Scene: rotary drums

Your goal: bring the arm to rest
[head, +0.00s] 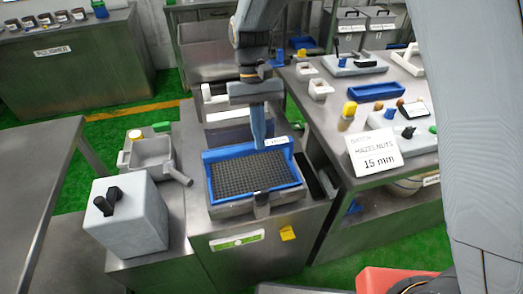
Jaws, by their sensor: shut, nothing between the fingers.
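My arm comes in from the top and right of the head view. My gripper (259,144) points down, its narrow blue fingers together and empty. The fingertips appear in front of or above the rear edge of a blue-framed tray (228,155) with a dark grid bed. From this single view I cannot tell the height of the fingertips over the tray, or whether they touch it.
A grey box with a black handle (130,216) and a grey scoop-like container (152,157) stand left of the tray. Green floor (70,198) shows at left.

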